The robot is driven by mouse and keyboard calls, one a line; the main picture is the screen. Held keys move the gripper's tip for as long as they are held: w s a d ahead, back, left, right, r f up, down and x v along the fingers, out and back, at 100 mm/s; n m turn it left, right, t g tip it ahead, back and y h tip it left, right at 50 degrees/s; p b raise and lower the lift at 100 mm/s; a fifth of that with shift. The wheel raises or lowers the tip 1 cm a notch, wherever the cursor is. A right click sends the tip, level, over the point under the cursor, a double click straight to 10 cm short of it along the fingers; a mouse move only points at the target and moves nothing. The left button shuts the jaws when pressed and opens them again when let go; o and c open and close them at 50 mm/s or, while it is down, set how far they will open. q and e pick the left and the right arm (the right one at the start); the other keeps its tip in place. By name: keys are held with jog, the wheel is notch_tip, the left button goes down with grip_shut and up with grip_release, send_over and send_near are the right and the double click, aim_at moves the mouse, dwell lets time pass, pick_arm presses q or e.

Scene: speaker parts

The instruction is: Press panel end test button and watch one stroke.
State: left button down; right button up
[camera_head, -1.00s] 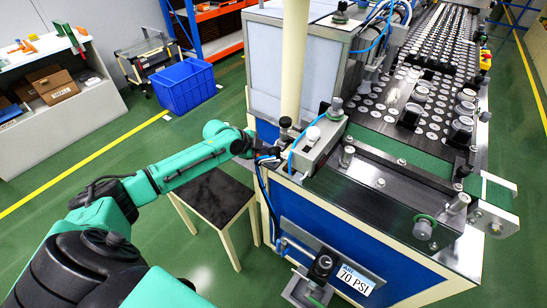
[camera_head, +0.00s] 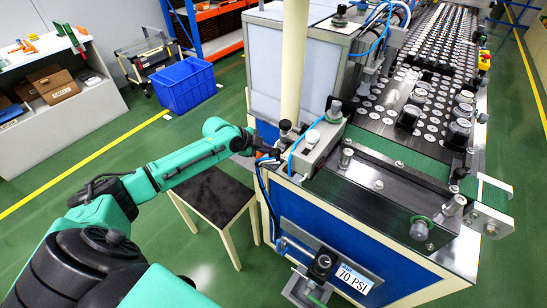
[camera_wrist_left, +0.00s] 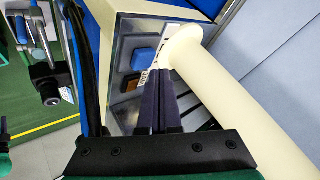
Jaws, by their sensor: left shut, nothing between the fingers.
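My left gripper (camera_head: 277,153) is at the near left corner of the machine (camera_head: 345,225), beside the pale post. In the left wrist view my left gripper (camera_wrist_left: 160,98) has its dark fingers together, with nothing between them. They point at a small metal panel that carries a blue button (camera_wrist_left: 143,55), an orange-brown button (camera_wrist_left: 130,82) and a dark button. The fingertips overlap the panel's lower right part. I cannot tell whether they touch a button or which one is the test button. A dark slide plate (camera_head: 375,195) lies at the machine's near end. My right gripper is out of view.
A pale round post (camera_head: 294,65) rises close beside the gripper, and blue hoses (camera_head: 268,200) hang at the corner. A dark-topped stool (camera_head: 215,193) stands under my arm. A blue crate (camera_head: 184,86) is on the floor behind.

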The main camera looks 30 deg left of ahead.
pick_arm(q)
jog(key=shift+r+p, duration=2.1)
jog(key=shift+r, duration=0.5)
jog(key=shift+f, duration=0.1)
